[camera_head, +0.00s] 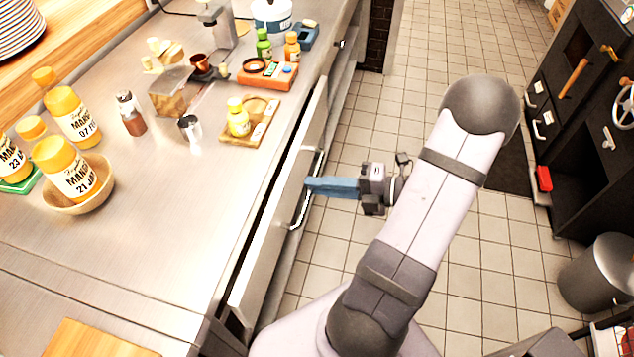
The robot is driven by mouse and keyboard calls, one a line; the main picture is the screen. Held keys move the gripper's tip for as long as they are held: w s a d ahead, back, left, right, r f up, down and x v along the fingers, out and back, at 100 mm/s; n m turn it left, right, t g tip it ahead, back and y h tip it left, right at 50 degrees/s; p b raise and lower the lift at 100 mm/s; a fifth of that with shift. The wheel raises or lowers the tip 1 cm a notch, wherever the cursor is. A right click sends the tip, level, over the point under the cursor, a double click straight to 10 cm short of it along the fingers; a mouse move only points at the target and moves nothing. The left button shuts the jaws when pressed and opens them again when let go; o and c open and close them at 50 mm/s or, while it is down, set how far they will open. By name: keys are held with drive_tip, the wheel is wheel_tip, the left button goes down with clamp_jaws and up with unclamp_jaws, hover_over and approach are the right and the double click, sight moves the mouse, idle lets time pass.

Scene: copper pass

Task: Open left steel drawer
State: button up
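The steel drawer (262,243) is in the front of the steel counter. A dark gap shows between its front panel and the counter edge, so it stands slightly open. Its curved metal handle (299,214) is on the panel's outer face. My gripper (309,185), with blue fingers, comes in from the right, and its fingertips are at the handle and overlap it in the picture. Whether the fingers are closed around the handle cannot be told from this angle.
Tiled floor (480,250) lies open to the right. A black stove (590,110) and a bin (600,272) stand at far right.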

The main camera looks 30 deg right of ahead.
drive_tip(key=o, duration=0.3)
drive_tip(key=shift+o, duration=0.2)
drive_tip(key=v, duration=0.7)
drive_tip(key=shift+s+d, duration=0.1)
